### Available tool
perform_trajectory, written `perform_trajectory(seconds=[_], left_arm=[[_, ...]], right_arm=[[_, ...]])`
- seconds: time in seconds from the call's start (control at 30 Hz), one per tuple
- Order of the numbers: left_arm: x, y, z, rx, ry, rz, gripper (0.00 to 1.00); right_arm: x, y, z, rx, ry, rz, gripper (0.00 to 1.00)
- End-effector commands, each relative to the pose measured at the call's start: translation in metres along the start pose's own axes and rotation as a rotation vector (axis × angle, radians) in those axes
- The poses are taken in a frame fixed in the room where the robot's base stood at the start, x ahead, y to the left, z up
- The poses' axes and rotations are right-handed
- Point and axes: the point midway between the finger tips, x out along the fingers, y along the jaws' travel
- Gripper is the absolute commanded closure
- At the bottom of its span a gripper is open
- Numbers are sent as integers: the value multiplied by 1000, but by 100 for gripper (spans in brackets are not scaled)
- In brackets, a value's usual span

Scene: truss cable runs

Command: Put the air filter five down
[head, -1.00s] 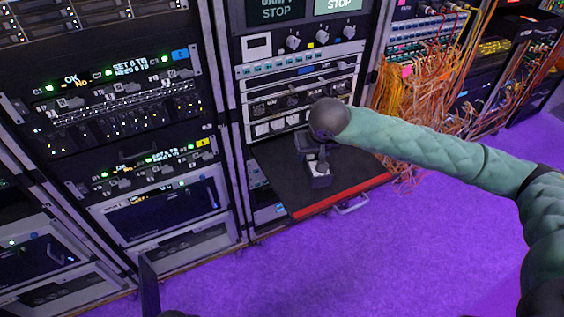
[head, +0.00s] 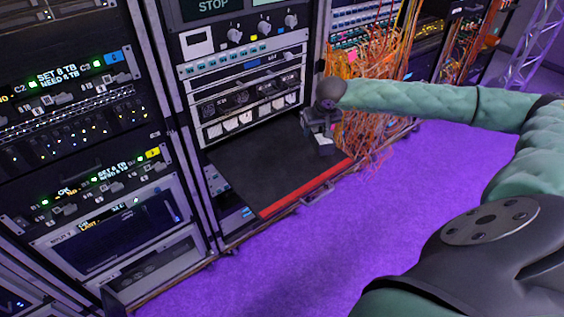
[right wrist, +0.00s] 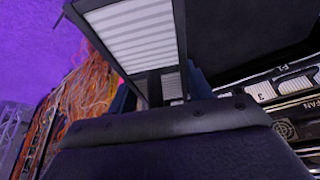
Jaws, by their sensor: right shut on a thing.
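My right gripper (head: 322,130) is shut on an air filter, a small block with a dark frame and white pleats. In the head view the air filter (head: 323,147) shows small and pale under the gripper, at the right end of the black pull-out shelf (head: 260,168). In the right wrist view the filter (right wrist: 130,38) is large and close, its pleated face visible between the fingers. I cannot tell whether it touches the shelf. My left gripper is not in view.
The shelf has a red front edge (head: 305,188) and its top is mostly bare. Above it is a row of pale filter slots (head: 230,124) in the rack. Loose orange cables (head: 368,125) hang just right of the gripper. Purple floor (head: 300,250) lies in front.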

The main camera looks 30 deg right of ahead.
Motion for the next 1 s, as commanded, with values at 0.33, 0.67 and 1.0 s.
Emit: perform_trajectory(seconds=[0.33, 0.67, 1.0], left_arm=[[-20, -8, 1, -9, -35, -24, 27], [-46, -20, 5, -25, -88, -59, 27], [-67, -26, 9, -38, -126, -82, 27]], right_arm=[[21, -31, -5, 2, 2, -2, 84], [53, -75, -7, 2, 2, -1, 84], [76, -106, -9, 2, 3, 1, 84]])
